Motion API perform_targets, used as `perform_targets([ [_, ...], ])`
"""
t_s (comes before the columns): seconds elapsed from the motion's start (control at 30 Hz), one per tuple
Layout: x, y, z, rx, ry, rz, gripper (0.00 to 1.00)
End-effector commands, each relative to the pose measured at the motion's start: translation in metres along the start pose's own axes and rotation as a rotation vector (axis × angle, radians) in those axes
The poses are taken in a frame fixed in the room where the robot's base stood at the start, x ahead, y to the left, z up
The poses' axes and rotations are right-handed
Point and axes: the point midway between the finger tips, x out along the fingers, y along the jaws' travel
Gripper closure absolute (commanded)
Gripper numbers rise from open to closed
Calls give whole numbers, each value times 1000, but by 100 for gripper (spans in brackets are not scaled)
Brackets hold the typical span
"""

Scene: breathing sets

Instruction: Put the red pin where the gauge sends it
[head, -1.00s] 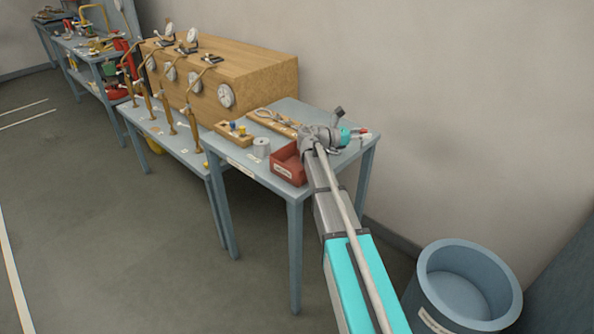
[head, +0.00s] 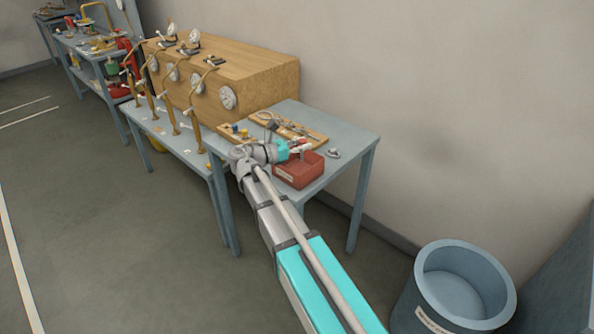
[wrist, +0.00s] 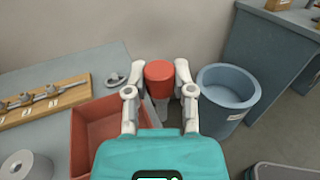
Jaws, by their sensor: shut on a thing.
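In the wrist view my gripper (wrist: 160,82) is shut on the red pin (wrist: 160,72), a short cylinder with a flat red top, gripped between the two fingers. In the head view my gripper (head: 300,148) shows just above the red open box (head: 298,177) on the table. In the wrist view that box (wrist: 85,135) lies to the left of and below the fingers and looks empty. Several round dial gauges, one of them at the near end (head: 228,97), sit on the wooden cabinet (head: 255,80). Their readings are too small to tell.
A wooden board with metal tools (wrist: 45,103) and a small round metal piece (wrist: 115,79) lie on the grey table (head: 352,142). A grey roll (wrist: 22,165) is at the wrist view's lower left. A blue-grey floor bin (head: 465,265) stands at right.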

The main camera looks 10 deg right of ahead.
Motion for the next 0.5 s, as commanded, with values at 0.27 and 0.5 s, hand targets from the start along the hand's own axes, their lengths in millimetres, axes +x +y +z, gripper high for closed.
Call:
perform_targets([
  [0.27,-68,-17,16,0,0,82,100],
  [0.5,-89,-22,20,0,0,107,100],
])
